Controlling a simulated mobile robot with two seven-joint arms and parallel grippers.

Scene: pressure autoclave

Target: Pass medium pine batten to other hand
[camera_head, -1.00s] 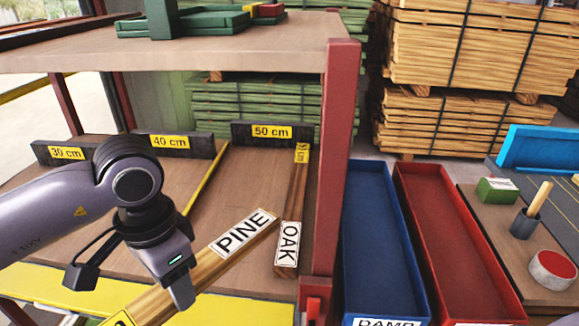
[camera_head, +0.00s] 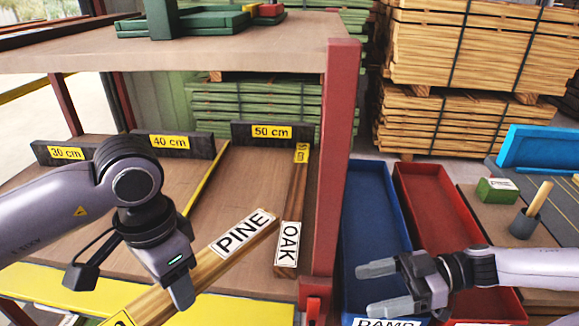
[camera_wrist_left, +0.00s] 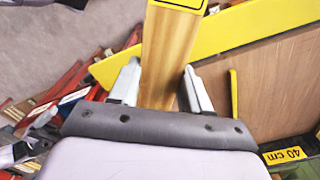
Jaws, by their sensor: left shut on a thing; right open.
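The pine batten (camera_head: 207,270) is a light wooden bar with a white PINE label, held slanting over the shelf's front edge in the head view. My left gripper (camera_head: 182,293) is shut on it below the label. The left wrist view shows the batten (camera_wrist_left: 168,58) between the two fingers of the left gripper (camera_wrist_left: 168,85), with part of a yellow label at the top. My right gripper (camera_head: 384,287) is open and empty, over the front of the blue bin, to the right of the batten with a clear gap between.
An oak batten (camera_head: 291,220) lies on the shelf below the 50 cm stop (camera_head: 270,132). A red post (camera_head: 338,160) stands between the shelf and the blue bin (camera_head: 376,210). A red bin (camera_head: 440,200) is beside it. An upper shelf (camera_head: 230,48) overhangs the left side.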

